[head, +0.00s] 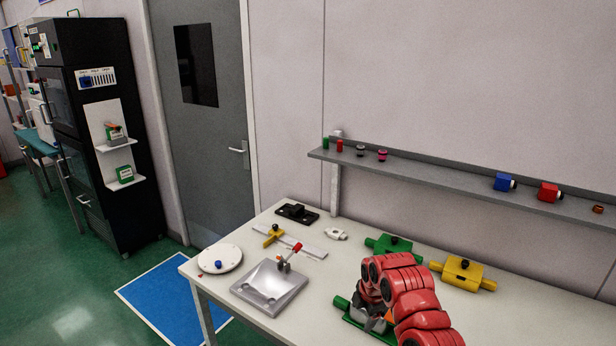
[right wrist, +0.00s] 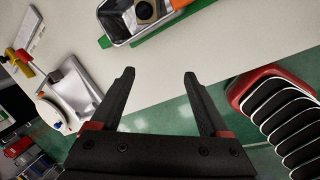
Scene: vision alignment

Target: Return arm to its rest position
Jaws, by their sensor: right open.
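My right arm (head: 410,290), red and ribbed, reaches in from the bottom right of the head view over the white table (head: 225,290). In the right wrist view my right gripper (right wrist: 160,75) is open, with its two black fingers apart and nothing between them. Beyond the fingertips lies the pale table edge. A metal tray on a green base (right wrist: 122,30) is further in on the table, apart from the fingers. In the head view the arm hides much of this tray and the gripper's fingertips. My left gripper is not in view.
A silver block with a red-tipped lever (head: 268,288), a round white plate (head: 220,258), a green fixture (head: 392,245) and a yellow fixture (head: 462,272) stand on the table. A grey shelf (head: 450,180) runs along the wall. Green floor shows left of the table.

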